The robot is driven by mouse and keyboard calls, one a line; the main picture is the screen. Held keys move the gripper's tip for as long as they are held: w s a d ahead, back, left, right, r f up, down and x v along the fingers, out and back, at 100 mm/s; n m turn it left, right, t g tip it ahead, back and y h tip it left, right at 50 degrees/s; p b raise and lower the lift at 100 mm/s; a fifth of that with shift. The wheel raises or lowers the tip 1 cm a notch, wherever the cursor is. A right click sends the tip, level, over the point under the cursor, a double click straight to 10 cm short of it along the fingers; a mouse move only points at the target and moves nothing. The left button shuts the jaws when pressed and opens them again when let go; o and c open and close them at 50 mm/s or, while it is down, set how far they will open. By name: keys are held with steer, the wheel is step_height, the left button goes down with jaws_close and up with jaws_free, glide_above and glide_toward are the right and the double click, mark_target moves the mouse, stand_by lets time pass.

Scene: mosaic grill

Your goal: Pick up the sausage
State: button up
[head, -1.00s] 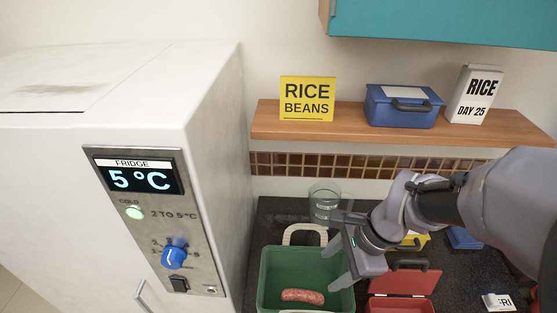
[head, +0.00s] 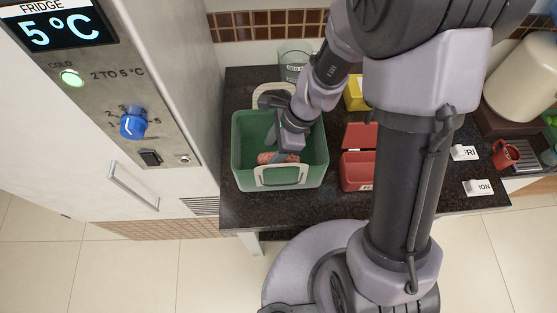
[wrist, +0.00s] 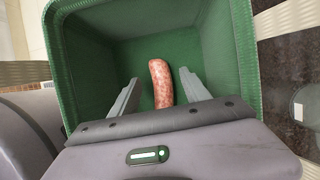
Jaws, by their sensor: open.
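The sausage (wrist: 160,82) is pinkish and speckled and lies on the floor of a green bin (head: 241,168) with pale handles. In the head view the sausage (head: 266,157) is partly hidden by my gripper. My gripper (wrist: 158,90) is open and reaches down into the bin. In the wrist view its two fingers stand on either side of the sausage, with a gap on each side. The near end of the sausage is hidden behind the gripper body. I cannot tell how far the fingertips are above the bin floor.
The bin stands on a dark counter (head: 240,211). A red box (head: 357,172) with its lid raised stands just right of it. The white fridge (head: 165,160) is close on the left. A clear container (head: 294,62) and a yellow box (head: 355,93) are behind.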

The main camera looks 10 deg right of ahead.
steer(key=x, duration=0.2)
steer(key=shift+f+b, duration=0.3)
steer(key=shift+r, duration=0.1)
jaws_close()
steer(key=shift+r, duration=0.1)
